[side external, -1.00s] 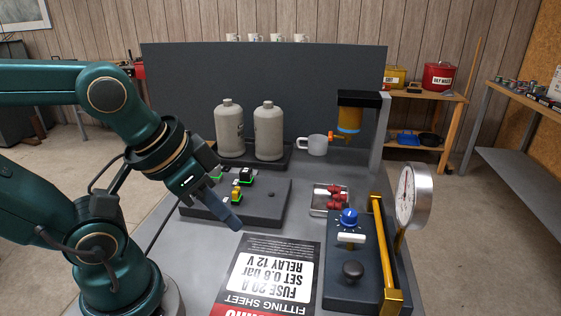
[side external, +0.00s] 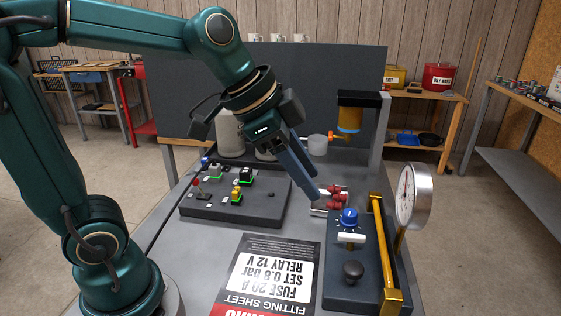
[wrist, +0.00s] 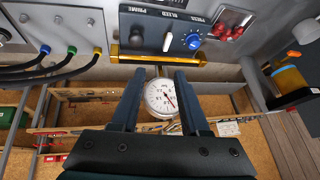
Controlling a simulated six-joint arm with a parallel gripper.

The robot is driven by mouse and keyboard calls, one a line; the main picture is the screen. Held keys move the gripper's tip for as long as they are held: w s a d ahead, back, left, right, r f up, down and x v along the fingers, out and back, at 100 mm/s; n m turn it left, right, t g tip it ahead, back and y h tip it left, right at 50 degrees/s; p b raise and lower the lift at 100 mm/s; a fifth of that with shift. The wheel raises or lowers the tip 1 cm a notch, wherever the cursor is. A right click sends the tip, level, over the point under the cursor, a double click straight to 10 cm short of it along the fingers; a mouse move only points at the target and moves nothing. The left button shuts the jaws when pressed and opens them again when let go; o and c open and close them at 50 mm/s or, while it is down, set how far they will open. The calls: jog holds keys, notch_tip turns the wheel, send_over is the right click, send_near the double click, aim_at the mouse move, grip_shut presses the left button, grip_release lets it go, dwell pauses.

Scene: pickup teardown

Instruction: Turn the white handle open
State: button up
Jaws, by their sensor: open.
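The white handle (side external: 351,238) is a short bar on the dark control panel (side external: 338,285), just in front of a blue knob (side external: 349,217). It lies crosswise in the side view. In the wrist view the white handle (wrist: 168,41) shows near the top, left of the blue knob (wrist: 192,41). My gripper (side external: 312,196) is in the air above the table, behind and left of the panel. It is apart from the handle. In the wrist view my gripper (wrist: 158,75) is open, with nothing between its fingers; the gauge is seen beyond them.
A yellow bar (side external: 381,245) runs along the panel's right side, with a round gauge (side external: 413,195) beside it. A black knob (side external: 352,271) stands in front of the handle. Red parts (side external: 335,193) lie behind the panel. A fitting sheet (side external: 268,277) lies flat to the left.

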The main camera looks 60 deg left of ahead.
jog(key=w+f+m+g, duration=0.1)
jog(key=w+f+m, duration=0.1)
jog(key=w+f, duration=0.35)
jog(key=g+h, duration=0.1)
send_over(351, 234)
jog(key=s+a, duration=0.2)
notch_tip(351, 234, down, 4)
jog(key=shift+w+d+f+n+g, duration=0.1)
jog(key=shift+d+f+n+g, duration=0.05)
jog(key=shift+f+n+g, duration=0.2)
jog(key=shift+x, duration=2.3)
grip_shut()
